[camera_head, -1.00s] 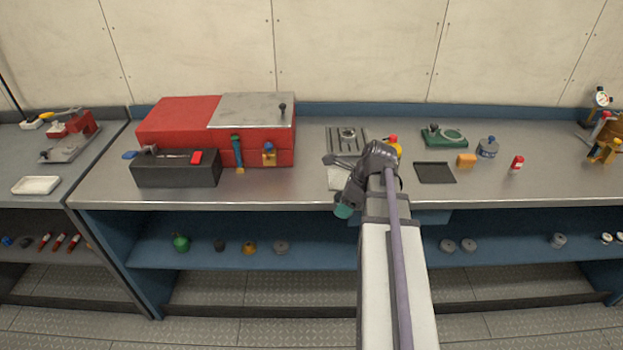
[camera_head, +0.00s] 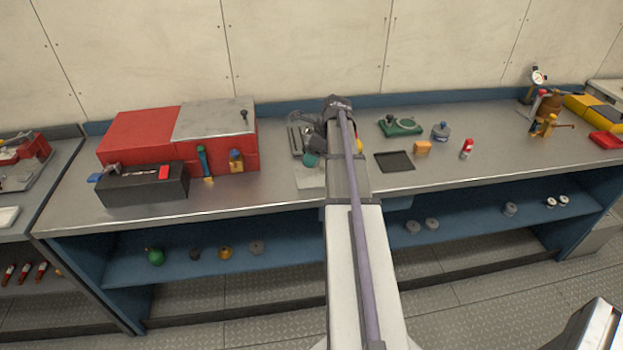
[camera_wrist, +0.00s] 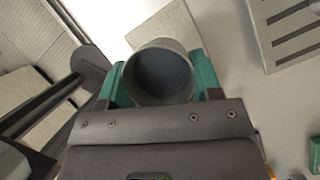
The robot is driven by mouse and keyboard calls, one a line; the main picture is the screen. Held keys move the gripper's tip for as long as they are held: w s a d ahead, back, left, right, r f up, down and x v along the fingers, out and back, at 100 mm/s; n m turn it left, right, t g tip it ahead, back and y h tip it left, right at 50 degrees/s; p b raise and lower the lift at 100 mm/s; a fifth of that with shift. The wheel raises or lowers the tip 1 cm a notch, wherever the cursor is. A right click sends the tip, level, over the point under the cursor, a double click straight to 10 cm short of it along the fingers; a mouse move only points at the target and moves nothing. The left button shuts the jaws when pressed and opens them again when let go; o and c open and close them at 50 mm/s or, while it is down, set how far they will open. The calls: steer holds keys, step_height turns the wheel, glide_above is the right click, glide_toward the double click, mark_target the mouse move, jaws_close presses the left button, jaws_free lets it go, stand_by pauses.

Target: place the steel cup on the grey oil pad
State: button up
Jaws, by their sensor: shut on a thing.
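The steel cup (camera_wrist: 160,78) is between the teal fingers of my gripper (camera_wrist: 163,85) in the wrist view, its round open mouth facing the camera. The gripper is shut on it. The grey oil pad (camera_wrist: 165,30), a pale textured square, lies beyond the cup in that view. In the head view the pad (camera_head: 309,178) lies near the bench's front edge, partly hidden by my arm. My gripper (camera_head: 311,160) is around the pad's back edge there; its height above the bench is unclear. The cup cannot be made out in the head view.
A slotted metal plate (camera_wrist: 292,38) lies close to the pad. A red box (camera_head: 139,135) and black toolbox (camera_head: 143,188) stand left. A dark square tray (camera_head: 394,162), orange block (camera_head: 422,149) and red-and-white bottle (camera_head: 467,149) stand right. Bare bench separates several of these.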

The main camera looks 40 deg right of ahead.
mark_target(312, 177)
step_height(312, 177, down, 6)
steer(key=b, duration=0.4)
steer(key=shift+r, duration=0.25)
steer(key=shift+f, duration=0.2)
steer(key=o, duration=1)
steer(key=p+v, duration=1.1)
steer(key=v, duration=0.1)
steer(key=shift+r, duration=0.2)
